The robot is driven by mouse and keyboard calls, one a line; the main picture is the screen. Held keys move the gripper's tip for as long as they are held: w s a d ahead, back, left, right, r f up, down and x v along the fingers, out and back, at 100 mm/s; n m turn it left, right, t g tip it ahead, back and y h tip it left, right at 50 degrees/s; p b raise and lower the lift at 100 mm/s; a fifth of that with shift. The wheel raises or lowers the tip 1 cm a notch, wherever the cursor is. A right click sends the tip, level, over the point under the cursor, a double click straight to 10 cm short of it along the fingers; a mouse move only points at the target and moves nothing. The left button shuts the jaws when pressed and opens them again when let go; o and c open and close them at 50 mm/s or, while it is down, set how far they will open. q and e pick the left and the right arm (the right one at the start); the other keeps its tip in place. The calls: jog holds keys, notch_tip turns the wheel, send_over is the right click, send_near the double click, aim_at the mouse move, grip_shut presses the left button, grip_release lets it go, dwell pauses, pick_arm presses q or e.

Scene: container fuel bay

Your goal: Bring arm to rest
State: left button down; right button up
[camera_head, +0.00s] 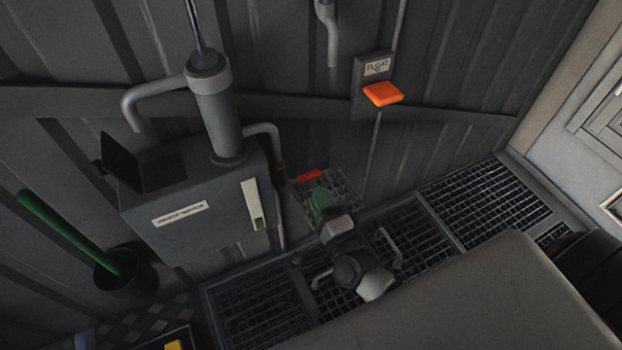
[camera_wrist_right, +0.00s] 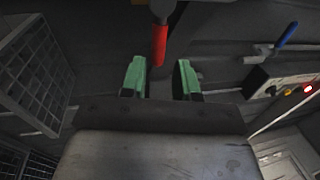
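My right gripper (camera_head: 321,198) shows in the middle of the head view, at the end of my arm above the floor grating. In the right wrist view my right gripper (camera_wrist_right: 160,78) has its two green fingers apart with a gap between them. A red handle (camera_wrist_right: 160,44) hangs just beyond the fingertips, in line with the gap; I see no contact. It also shows as a small red piece (camera_head: 309,176) beside the gripper in the head view. My left gripper is in neither view.
A grey tank (camera_head: 205,215) with an upright pump cylinder (camera_head: 215,110) stands left of my right arm. An orange float lever (camera_head: 382,94) is on the wall above. A green-handled tool (camera_head: 68,232) stands in a dark bucket. A blue lever (camera_wrist_right: 287,35) shows in the wrist view.

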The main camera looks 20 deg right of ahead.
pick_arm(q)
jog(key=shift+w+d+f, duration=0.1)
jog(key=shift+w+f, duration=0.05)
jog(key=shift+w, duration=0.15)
pick_arm(e)
jog(key=shift+s+f, duration=0.2)
jog(key=shift+s, duration=0.95)
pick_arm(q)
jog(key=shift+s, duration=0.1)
